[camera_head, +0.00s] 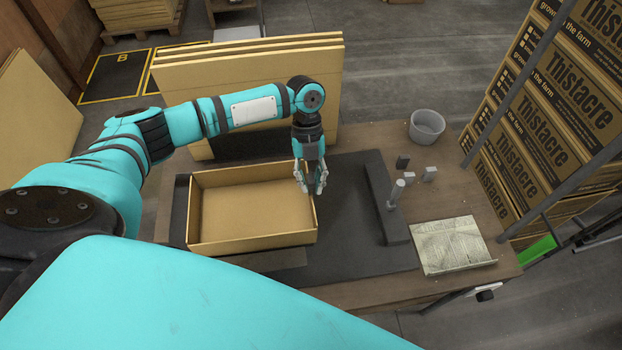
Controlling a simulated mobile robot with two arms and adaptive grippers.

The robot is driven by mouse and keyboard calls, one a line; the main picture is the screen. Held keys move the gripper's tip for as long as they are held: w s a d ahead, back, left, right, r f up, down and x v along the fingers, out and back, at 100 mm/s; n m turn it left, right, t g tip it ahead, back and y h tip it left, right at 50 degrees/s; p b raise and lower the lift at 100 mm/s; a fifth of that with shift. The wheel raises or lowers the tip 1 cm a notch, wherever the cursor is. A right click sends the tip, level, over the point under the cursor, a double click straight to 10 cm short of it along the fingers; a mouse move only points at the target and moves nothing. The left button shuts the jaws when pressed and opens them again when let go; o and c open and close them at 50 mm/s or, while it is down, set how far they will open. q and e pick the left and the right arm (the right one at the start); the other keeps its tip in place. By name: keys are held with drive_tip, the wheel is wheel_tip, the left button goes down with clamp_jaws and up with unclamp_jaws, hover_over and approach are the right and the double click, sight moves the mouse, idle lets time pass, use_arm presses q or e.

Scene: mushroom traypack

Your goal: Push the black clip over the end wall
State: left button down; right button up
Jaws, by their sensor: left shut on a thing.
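The open cardboard tray (253,244) lies on the dark mat, its right end wall under my left gripper. My left gripper (311,188) points down at the top of that end wall, near its middle. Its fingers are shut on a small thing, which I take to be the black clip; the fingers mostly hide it. I cannot tell whether the clip touches the wall. The tray's visible floor is empty. My right gripper is not in view.
Right of the tray stand a dark bar with a pale upright handle (396,193), small dark and grey blocks (409,177), a grey bucket (427,127) and a printed sheet (450,246). Flat cardboard panels (250,75) stand behind the tray. The mat right of the tray is clear.

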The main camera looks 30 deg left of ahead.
use_arm(q)
drive_tip(key=shift+f+b, duration=0.55)
drive_tip(key=shift+f, duration=0.55)
idle(1.5)
idle(0.3)
drive_tip(key=c, duration=0.7)
unclamp_jaws()
drive_tip(key=shift+r+p, duration=3.45)
drive_tip(key=shift+r, duration=0.6)
drive_tip(key=shift+f, duration=0.1)
